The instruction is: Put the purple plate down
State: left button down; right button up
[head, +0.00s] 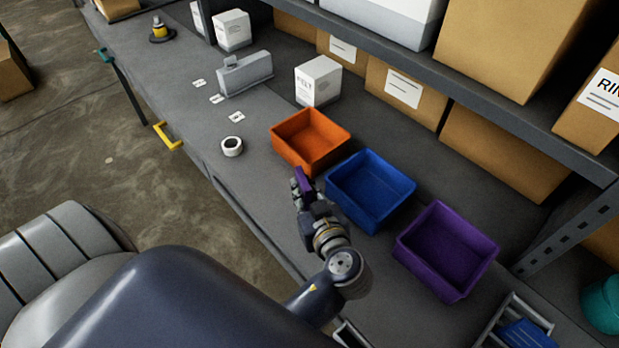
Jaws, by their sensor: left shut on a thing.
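The purple plate (304,179) is a small dark purple piece, seen between the fingers of my left gripper (301,185). The left gripper is shut on it. The gripper and fingers hide part of the plate. They are over the grey bench top (256,192), just in front of the orange bin (309,141) and left of the blue bin (369,190). I cannot tell whether the plate touches the bench. My right gripper is not in view.
A purple bin (446,250) stands right of the blue bin. A white tape roll (232,146), a grey holder (245,74) and a white box (318,81) stand farther left. A shelf with cartons (505,150) overhangs the back. The bench is clear between tape roll and gripper.

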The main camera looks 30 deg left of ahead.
pick_arm(q)
jog(key=w+a, duration=0.1)
jog(key=w, duration=0.1)
jog(key=w+a, duration=0.1)
jog(key=w, duration=0.3)
jog(key=shift+a+f, duration=0.4)
notch_tip(320, 180, down, 4)
jog(key=shift+r+b, duration=0.25)
jog(key=shift+b, duration=0.8)
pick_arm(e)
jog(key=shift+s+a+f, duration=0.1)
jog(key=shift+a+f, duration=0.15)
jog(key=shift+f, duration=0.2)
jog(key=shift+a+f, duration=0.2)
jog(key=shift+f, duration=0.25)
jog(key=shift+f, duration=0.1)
pick_arm(q)
jog(key=shift+f, duration=0.15)
jog(key=c, duration=1.9)
grip_release()
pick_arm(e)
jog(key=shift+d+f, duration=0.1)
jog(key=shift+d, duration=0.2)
